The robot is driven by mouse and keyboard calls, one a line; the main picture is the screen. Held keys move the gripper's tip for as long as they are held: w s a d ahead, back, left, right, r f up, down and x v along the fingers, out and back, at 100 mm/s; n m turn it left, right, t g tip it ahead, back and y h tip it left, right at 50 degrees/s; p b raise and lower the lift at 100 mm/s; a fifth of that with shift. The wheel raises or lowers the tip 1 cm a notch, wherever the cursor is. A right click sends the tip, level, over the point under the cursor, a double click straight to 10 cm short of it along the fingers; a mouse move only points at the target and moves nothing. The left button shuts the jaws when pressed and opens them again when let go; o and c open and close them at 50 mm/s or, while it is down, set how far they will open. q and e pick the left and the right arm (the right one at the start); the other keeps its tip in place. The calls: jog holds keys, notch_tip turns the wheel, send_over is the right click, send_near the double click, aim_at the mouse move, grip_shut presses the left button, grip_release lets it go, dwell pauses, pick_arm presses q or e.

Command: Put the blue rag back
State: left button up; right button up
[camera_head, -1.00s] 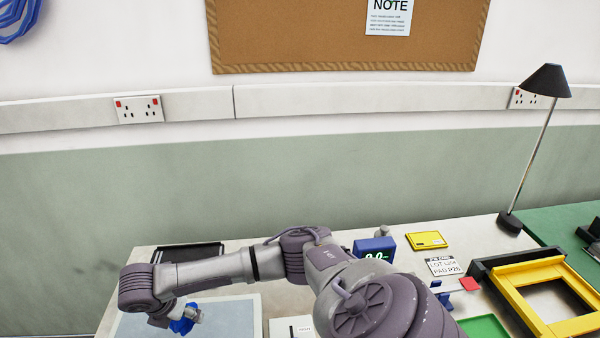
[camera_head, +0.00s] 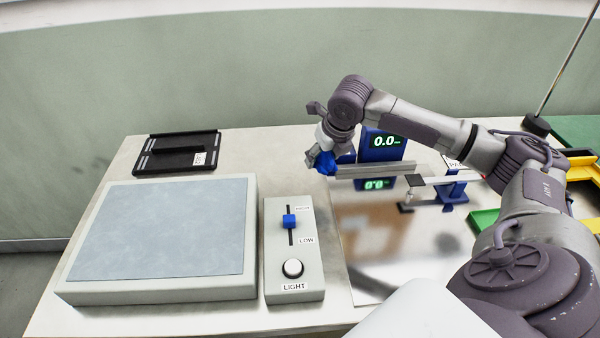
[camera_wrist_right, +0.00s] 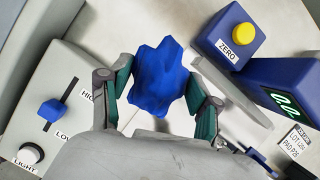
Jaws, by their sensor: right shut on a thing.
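The blue rag (camera_wrist_right: 158,78) is a crumpled bundle between the two fingers of my right gripper (camera_wrist_right: 158,100) in the right wrist view. The gripper is shut on it. In the head view the rag (camera_head: 326,163) hangs below my right gripper (camera_head: 322,152), in front of the blue gauge with a green 0.0 display (camera_head: 385,144). The gripper is beyond the light control box and left of the gauge. It seems to be above the table, though the exact height is hard to tell. My left gripper is not in view.
A grey pad (camera_head: 160,230) lies at the left, with a black tray (camera_head: 178,152) behind it. The light box (camera_head: 292,285) has a blue slider and white button. A shiny metal plate (camera_head: 385,275) covers the middle. A yellow ZERO button (camera_wrist_right: 243,33) stands close to the rag.

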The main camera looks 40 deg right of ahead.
jog(key=p, duration=0.1)
send_over(286, 178)
jog(key=s, duration=0.1)
jog(key=f, duration=0.6)
jog(key=shift+s+a, duration=0.15)
jog(key=shift+a, duration=0.05)
notch_tip(286, 178, down, 3)
jog(key=shift+s+f+p, duration=0.1)
jog(key=shift+p, duration=0.45)
jog(key=shift+f, duration=0.4)
jog(key=shift+f, duration=0.15)
jog(key=o, duration=1.1)
jog(key=v, duration=1.2)
jog(key=shift+r+b, duration=0.25)
jog(key=shift+b, duration=0.1)
